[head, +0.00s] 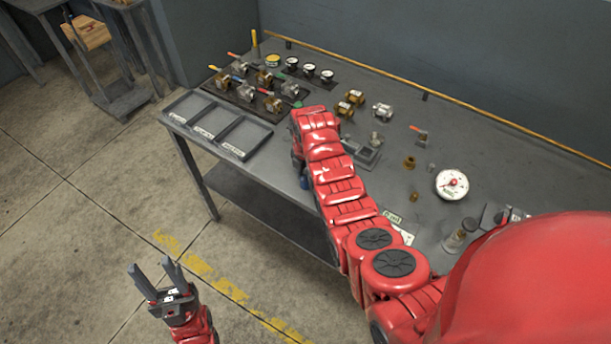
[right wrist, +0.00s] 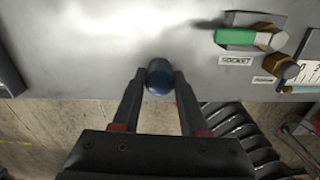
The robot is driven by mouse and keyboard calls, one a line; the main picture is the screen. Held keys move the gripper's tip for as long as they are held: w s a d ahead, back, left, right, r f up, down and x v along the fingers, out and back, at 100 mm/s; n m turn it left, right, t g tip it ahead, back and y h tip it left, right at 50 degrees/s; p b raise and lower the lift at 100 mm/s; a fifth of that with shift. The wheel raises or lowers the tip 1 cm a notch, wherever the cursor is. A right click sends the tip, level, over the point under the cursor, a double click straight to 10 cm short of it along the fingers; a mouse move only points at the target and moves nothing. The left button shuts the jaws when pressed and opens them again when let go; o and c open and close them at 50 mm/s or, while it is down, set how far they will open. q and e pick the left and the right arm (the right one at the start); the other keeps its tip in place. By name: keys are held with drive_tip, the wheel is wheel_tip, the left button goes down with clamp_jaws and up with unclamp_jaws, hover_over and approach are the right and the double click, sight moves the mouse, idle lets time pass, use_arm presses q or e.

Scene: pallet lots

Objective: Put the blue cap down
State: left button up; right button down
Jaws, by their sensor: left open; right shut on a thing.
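The blue cap (right wrist: 160,74) is held between the fingertips of my right gripper (right wrist: 160,88) in the right wrist view. It appears over the bench top close to the bench's front edge; whether it touches the surface I cannot tell. In the head view a small dark blue bit of the cap (head: 304,183) shows beneath my right arm, which hides most of the right gripper. My left gripper (head: 155,274) is open and empty, low at the left over the floor, away from the bench.
In the wrist view a green-and-white piece (right wrist: 250,38) lies by a SOCKET label (right wrist: 236,60). Bare bench top lies left of it.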

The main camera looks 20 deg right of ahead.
drive_tip(key=shift+f, duration=0.15)
drive_tip(key=shift+c, duration=2.2)
unclamp_jaws()
drive_tip(key=shift+r, duration=0.2)
